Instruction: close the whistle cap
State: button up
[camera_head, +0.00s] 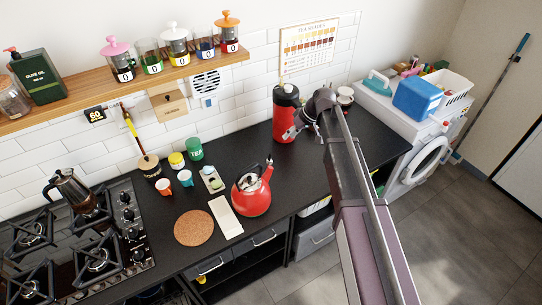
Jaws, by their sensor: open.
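A red kettle (251,192) with a dark handle stands on the black worktop near its front edge. Its spout points up at the right, and a small dark whistle cap (269,160) shows at the spout's tip. The cap is too small to tell how far it is tilted. My gripper (291,133) is open, beyond the kettle and up to its right in the picture. It is apart from the kettle and overlaps the front of a tall red flask. I cannot tell whether it touches the flask.
The tall red flask (283,112) stands against the tiled wall. Left of the kettle lie a white cloth (226,217) and a round cork mat (194,228). Small cups and a green tea tin (195,149) stand behind. The gas hob (75,245) is further left.

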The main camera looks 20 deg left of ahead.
aim_at(271, 155)
jog(key=shift+b+x, duration=5.55)
jog(key=shift+x, duration=1.15)
grip_shut()
